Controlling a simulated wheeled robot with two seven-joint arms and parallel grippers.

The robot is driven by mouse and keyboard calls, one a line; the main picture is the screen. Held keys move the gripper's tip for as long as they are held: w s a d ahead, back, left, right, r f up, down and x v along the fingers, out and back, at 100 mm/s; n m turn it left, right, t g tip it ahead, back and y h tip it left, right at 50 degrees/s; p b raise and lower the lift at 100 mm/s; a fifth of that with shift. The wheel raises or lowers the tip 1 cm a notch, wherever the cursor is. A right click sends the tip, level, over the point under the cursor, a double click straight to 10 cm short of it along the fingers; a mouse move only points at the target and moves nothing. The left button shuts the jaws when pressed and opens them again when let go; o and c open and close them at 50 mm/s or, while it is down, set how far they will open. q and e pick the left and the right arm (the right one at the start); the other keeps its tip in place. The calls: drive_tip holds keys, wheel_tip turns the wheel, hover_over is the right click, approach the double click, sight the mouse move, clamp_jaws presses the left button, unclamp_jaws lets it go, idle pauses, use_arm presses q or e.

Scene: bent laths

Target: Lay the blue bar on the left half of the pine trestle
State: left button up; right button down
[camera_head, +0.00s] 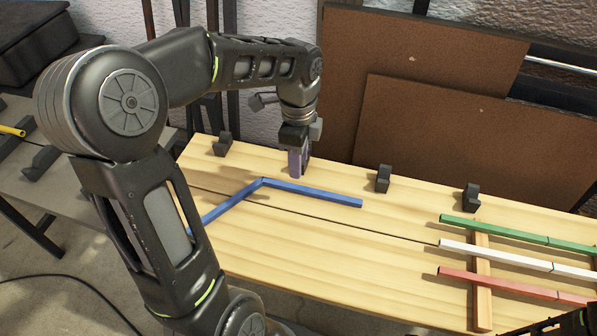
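The blue bar (312,193) is bent in a wide V and lies flat on the pale pine trestle (330,250), toward the left of the visible top. One leg runs right and the other runs down-left, its end passing behind my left arm. My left gripper (299,170) points down just behind the bend, with purplish fingers and no bar visible in them. The fingers show nearly edge-on, so their gap is unclear. Only a dark part of my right arm shows in the bottom right corner; its gripper is not visible.
Green (498,230), white (492,254) and red (495,282) bars lie across a wooden strip (482,305) at the right. Dark blocks (383,178) stand along the back edge. Brown boards (470,140) lean behind. A grey table (60,190) with a yellow bar (12,131) is at left.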

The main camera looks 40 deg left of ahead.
use_arm(q)
wheel_tip(320, 180, up, 4)
idle(1.0)
